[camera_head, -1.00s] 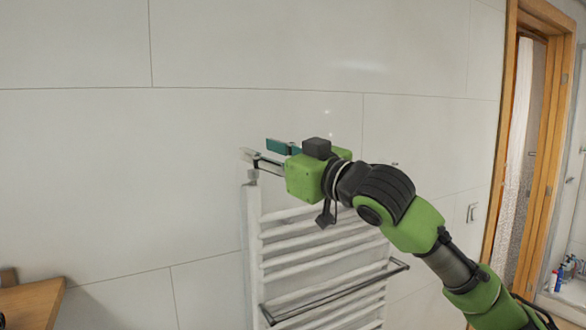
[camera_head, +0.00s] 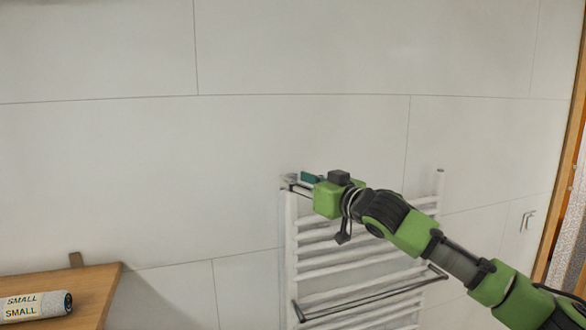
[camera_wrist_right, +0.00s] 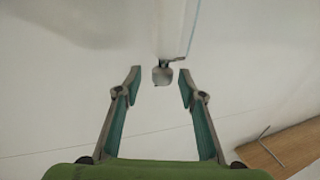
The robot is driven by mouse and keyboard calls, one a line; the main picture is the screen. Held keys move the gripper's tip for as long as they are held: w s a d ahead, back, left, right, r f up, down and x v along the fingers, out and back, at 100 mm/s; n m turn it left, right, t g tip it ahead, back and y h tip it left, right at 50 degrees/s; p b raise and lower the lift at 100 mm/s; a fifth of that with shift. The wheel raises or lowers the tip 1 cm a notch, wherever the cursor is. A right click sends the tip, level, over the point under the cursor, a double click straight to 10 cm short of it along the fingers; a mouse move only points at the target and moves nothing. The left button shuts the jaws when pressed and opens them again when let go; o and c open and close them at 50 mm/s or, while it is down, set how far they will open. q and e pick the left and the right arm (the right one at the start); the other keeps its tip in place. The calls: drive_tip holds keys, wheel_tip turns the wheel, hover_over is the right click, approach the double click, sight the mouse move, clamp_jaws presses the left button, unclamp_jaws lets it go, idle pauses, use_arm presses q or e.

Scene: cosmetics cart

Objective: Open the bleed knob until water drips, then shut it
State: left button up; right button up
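A white ladder-style towel radiator (camera_head: 291,240) is on the tiled wall in the head view. My right gripper (camera_head: 289,182) is at its top left corner, where the fingers hide the bleed knob. In the right wrist view a small grey knob (camera_wrist_right: 162,75) sits at the end of a white radiator tube (camera_wrist_right: 172,30). My right gripper (camera_wrist_right: 160,71) is open there, with one finger on each side of the knob near the fingertips. A gap shows between the knob and each finger. No water drops are visible. My left gripper is not in view.
A wooden shelf or tabletop (camera_head: 95,292) is at the lower left, with a rolled item marked SMALL (camera_head: 36,307) on it. A dark towel bar (camera_head: 370,292) sticks out from the radiator. A wooden door frame (camera_head: 568,190) is at the right edge. The wall above is bare.

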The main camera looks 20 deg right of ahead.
drive_tip(key=shift+p+x, duration=0.3)
drive_tip(key=shift+x, duration=0.7)
drive_tip(key=shift+w+a, duration=0.25)
drive_tip(key=shift+a, duration=0.1)
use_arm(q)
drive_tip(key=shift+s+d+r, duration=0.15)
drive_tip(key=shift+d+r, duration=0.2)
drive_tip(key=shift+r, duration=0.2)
use_arm(e)
drive_tip(key=shift+d, duration=0.15)
drive_tip(key=shift+s, duration=0.1)
drive_tip(key=c, duration=0.3)
clamp_jaws()
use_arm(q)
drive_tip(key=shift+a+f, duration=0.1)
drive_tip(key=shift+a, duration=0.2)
